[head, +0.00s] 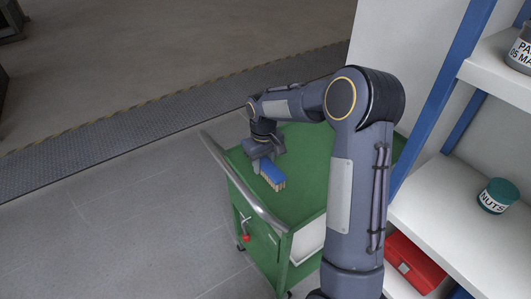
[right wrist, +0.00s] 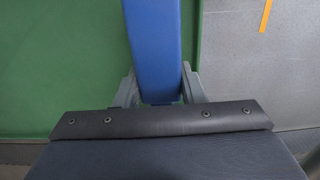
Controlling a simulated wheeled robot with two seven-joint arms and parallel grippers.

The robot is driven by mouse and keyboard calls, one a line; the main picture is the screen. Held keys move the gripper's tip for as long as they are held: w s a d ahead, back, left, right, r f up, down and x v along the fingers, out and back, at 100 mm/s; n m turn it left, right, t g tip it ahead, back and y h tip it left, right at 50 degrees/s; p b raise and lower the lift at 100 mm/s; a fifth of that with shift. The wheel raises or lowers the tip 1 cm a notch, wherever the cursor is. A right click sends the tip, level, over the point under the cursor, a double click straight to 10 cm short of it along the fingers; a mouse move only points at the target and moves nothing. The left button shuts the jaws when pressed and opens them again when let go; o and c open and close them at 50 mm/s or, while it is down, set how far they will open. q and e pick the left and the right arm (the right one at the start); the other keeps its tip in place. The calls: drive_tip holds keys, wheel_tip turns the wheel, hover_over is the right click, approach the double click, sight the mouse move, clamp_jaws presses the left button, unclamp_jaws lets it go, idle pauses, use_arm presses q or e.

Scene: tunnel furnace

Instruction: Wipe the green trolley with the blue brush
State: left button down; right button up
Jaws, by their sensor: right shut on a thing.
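The green trolley (head: 308,163) stands right of centre in the head view, with a grey rail along its near left edge. The blue brush (head: 271,171) is over its top near that rail, bristles facing down. I cannot tell whether the bristles touch the top. My right gripper (head: 265,160) is shut on the brush. In the right wrist view the brush's blue back (right wrist: 153,45) runs up from between the fingers (right wrist: 160,88), with the green trolley top (right wrist: 65,60) on the left. My arm hides part of the trolley. My left gripper is not in view.
White shelves (head: 435,215) with blue posts stand close on the right, holding a green nuts jar (head: 497,196), a grey can (head: 521,50) and a red box (head: 412,262). Grey floor (head: 120,215) left of the trolley is clear.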

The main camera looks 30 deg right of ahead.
drive_tip(key=shift+d+r+p, duration=0.1)
drive_tip(key=shift+r+p, duration=0.7)
drive_tip(key=shift+r, duration=0.65)
